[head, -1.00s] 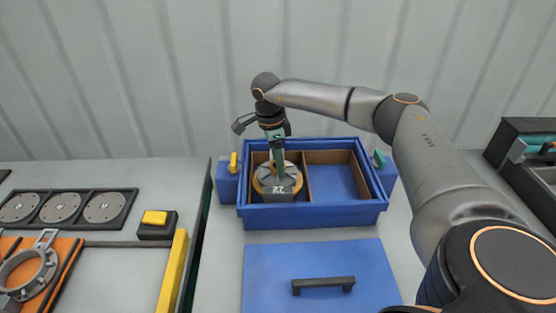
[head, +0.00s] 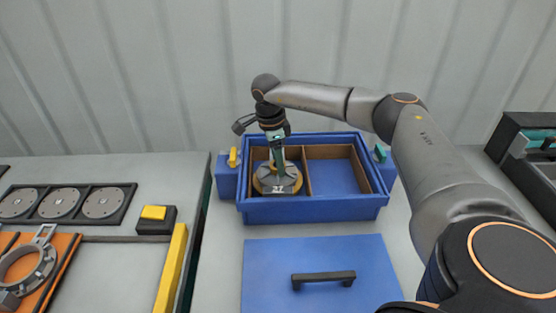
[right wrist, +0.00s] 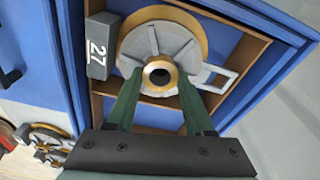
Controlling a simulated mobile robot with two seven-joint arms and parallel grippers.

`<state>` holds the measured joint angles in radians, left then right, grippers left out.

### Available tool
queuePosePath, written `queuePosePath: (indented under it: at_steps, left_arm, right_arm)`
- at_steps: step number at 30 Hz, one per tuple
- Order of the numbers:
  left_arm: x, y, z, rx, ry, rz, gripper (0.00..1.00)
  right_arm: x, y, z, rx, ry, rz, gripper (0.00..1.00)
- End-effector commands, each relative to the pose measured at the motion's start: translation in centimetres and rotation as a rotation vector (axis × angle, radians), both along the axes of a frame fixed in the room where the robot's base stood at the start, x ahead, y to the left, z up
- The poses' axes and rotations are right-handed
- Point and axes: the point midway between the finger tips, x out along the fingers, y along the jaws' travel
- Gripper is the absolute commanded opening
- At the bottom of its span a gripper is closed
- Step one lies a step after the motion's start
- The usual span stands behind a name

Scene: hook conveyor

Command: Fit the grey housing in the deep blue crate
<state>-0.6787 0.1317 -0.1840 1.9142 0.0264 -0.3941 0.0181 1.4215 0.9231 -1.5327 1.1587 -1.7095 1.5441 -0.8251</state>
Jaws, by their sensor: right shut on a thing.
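The grey housing (head: 290,183) is a round grey part with a brass-coloured rim and a block marked 27. It is in the left compartment of the deep blue crate (head: 315,211), and also shows in the right wrist view (right wrist: 150,45). My right gripper (head: 278,162) reaches down from above and is shut on the housing at its middle hub. In the right wrist view its green fingers (right wrist: 160,88) stand on both sides of the hub. Whether the housing rests on the compartment floor is hard to tell. My left gripper is not in view.
The crate's right compartment (head: 338,178) is empty, behind a brown divider. A blue lid (head: 315,255) with a dark handle lies in front. On the left are a black tray (head: 125,213) of grey discs, a yellow bar (head: 171,270) and an orange fixture (head: 58,275).

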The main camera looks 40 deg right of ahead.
Motion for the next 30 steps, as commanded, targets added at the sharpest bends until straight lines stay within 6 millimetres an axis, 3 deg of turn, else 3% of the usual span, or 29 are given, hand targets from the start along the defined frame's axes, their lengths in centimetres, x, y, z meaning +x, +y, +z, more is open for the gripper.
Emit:
queuePosePath:
  at_steps: [30]
  left_arm:
    - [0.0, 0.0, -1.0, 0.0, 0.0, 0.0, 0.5]
  right_arm:
    - [0.1, 0.0, -1.9, 0.0, -0.001, 0.0, 0.0]
